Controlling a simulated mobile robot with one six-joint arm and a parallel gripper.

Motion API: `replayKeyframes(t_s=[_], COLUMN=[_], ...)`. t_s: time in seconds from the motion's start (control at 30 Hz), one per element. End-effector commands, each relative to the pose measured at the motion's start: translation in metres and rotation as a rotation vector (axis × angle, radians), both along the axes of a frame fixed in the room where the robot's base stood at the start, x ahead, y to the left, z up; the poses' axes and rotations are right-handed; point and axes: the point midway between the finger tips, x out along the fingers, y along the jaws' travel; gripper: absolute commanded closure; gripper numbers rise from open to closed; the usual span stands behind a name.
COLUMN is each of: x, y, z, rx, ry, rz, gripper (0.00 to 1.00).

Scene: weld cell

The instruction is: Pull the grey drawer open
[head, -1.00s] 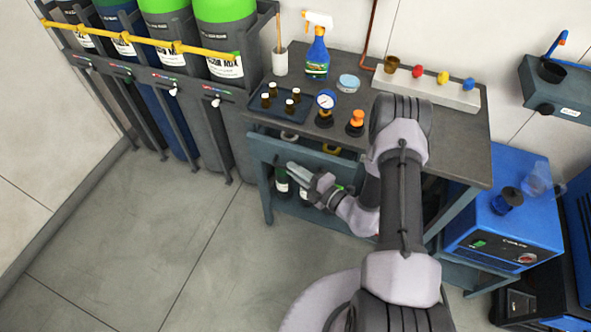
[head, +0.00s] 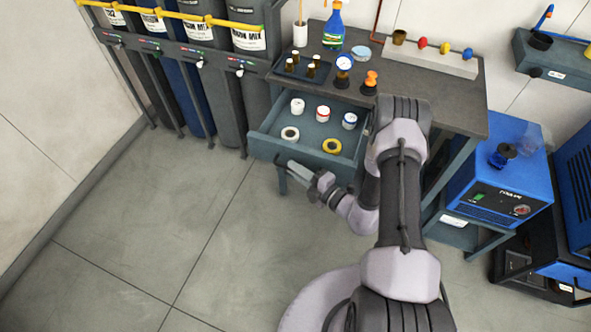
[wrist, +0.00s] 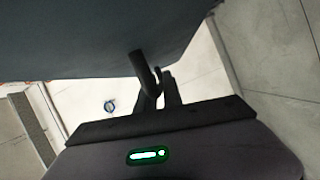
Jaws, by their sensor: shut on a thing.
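The grey drawer (head: 264,149) stands well out from under the workbench top in the head view. In the wrist view the dark handle (wrist: 143,72) runs between the fingers of my gripper (wrist: 158,88), below the blue-grey drawer front (wrist: 80,40). In the head view the handle is mostly hidden by my gripper.
The workbench top (head: 440,105) holds a tray of small bottles (head: 303,68), a gauge (head: 343,72) and a spray bottle (head: 334,27). Gas cylinders (head: 238,100) stand at left. A blue welding machine (head: 500,190) is at right. The floor (head: 215,230) in front is clear.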

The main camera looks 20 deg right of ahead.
Motion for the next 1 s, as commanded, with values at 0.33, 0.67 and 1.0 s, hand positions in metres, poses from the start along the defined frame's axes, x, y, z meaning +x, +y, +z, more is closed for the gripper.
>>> replayKeyframes(t_s=[0.33,0.67,1.0], x=[0.000,0.000,-0.058], y=[0.000,-0.001,-0.039], z=[0.000,0.000,0.009], rx=[0.000,0.001,0.002], ry=[-0.001,0.001,0.003], rz=[-0.001,-0.001,-0.008], gripper=[0.72,0.67,0.67])
